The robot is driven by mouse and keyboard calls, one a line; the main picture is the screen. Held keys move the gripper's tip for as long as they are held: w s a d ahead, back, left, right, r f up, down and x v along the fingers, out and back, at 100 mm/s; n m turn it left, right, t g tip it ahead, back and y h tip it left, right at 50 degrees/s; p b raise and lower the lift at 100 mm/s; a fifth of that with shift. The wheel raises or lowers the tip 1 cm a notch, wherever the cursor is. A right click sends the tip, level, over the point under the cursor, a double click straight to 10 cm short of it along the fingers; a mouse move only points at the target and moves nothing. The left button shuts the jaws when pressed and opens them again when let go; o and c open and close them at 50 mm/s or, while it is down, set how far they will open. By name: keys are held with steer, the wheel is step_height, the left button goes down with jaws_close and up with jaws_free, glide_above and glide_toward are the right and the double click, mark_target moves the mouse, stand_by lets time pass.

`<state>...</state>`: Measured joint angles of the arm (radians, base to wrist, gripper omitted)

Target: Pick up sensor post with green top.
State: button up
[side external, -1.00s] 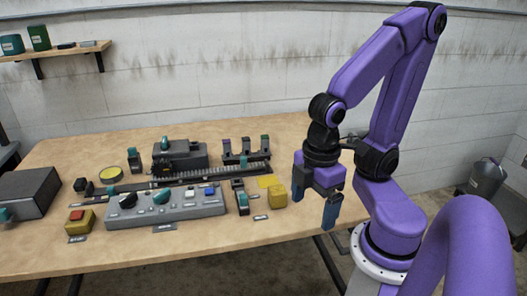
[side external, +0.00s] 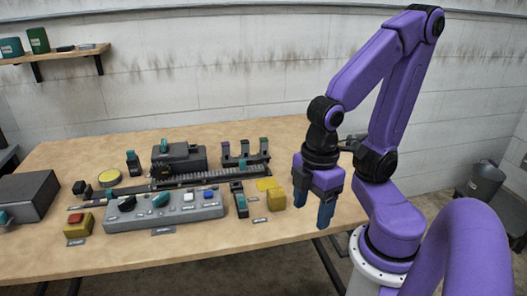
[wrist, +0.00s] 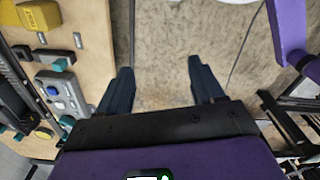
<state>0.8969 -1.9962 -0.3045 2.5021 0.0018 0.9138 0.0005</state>
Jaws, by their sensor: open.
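The sensor post with a green top (side external: 263,144) stands at the right end of a short row of dark posts at the back of the table, in the side view. Beside it stand a middle post (side external: 244,149) and a post with a purple top (side external: 226,149). My gripper (side external: 325,212) is to the right of and nearer than the row, by the table's right edge, pointing down. In the wrist view my gripper (wrist: 160,85) is open and empty, with floor between its fingers. The green-topped post is not identifiable in the wrist view.
A yellow block (side external: 275,199) stands between the gripper and the posts' side of the table. A grey control panel (side external: 175,211) with knobs and buttons lies in front of a dark rail (side external: 205,179). A dark housing (side external: 180,158) stands behind the rail.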

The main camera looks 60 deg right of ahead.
steer(key=w+d+r+m+t, duration=0.15)
steer(key=w+m, duration=0.55)
steer(key=w, duration=0.7)
steer(key=m+h, duration=0.3)
steer(key=m, duration=1.2)
glide_above(263, 145)
steer(key=s+a, duration=0.1)
steer(key=s, duration=0.2)
steer(key=shift+t, duration=0.25)
steer(key=x, duration=0.7)
steer(key=a+x, duration=0.1)
steer(key=x, duration=0.3)
steer(key=shift+w+d+f, duration=0.1)
steer(key=shift+f, duration=0.2)
steer(key=shift+w+x, duration=0.15)
steer(key=shift+x, duration=1.4)
steer(key=shift+w+x, duration=0.15)
steer(key=shift+x, duration=1.35)
